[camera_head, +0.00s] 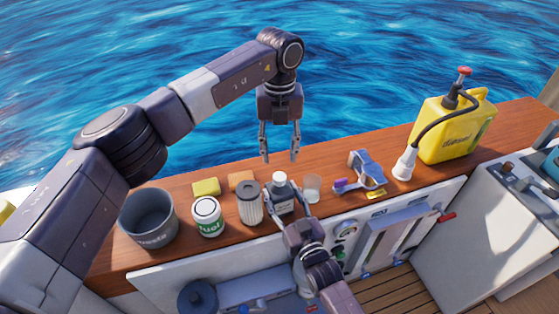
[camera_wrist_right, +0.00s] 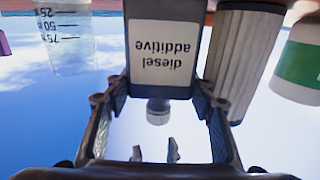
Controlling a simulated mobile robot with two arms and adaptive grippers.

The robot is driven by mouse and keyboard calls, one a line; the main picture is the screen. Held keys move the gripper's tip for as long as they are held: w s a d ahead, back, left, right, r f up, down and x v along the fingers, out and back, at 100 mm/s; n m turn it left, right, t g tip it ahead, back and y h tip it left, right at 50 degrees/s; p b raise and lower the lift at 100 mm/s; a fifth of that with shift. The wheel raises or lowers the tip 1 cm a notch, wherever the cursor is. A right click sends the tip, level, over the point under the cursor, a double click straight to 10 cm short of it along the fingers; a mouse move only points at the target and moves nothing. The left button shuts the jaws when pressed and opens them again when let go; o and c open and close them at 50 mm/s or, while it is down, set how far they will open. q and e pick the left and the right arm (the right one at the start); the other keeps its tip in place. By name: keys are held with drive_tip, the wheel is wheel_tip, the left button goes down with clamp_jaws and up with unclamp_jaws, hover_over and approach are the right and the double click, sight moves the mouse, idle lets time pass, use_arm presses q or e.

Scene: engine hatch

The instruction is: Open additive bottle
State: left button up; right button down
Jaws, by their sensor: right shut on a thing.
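The additive bottle (camera_head: 279,200) is dark with a pale cap (camera_head: 279,178) and stands upright on the wooden counter. In the right wrist view, the bottle appears upside down with its "diesel additive" label (camera_wrist_right: 164,50) and its cap (camera_wrist_right: 158,110). My right gripper (camera_head: 286,207) is shut on the bottle body, with a finger on each side. My left gripper (camera_head: 279,156) points down above and behind the cap, open and empty, apart from it. Its fingertips also show beyond the cap in the right wrist view (camera_wrist_right: 154,151).
A ribbed filter (camera_head: 249,203), a fuel can (camera_head: 207,217), and a waste bucket (camera_head: 148,218) stand left of the bottle. A measuring cup (camera_head: 312,188) is close on its right. Sponges (camera_head: 206,187), a blue-grey tool (camera_head: 366,170) and a yellow diesel canister (camera_head: 452,130) share the counter (camera_head: 400,133).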

sight(280, 176)
use_arm(q)
drive_tip(key=m, duration=0.9)
drive_tip(key=shift+m, duration=0.4)
drive_tip(key=m, duration=0.4)
drive_tip(key=shift+m, duration=0.4)
drive_tip(key=m, duration=0.4)
drive_tip(key=shift+m, duration=0.3)
drive_tip(key=m, duration=0.4)
drive_tip(key=shift+m, duration=0.4)
drive_tip(key=m, duration=0.4)
drive_tip(key=shift+m, duration=0.4)
drive_tip(key=m, duration=0.4)
drive_tip(key=shift+m, duration=0.3)
drive_tip(key=m, duration=0.3)
drive_tip(key=shift+m, duration=0.4)
drive_tip(key=shift+f, duration=4)
drive_tip(key=shift+c, duration=0.7)
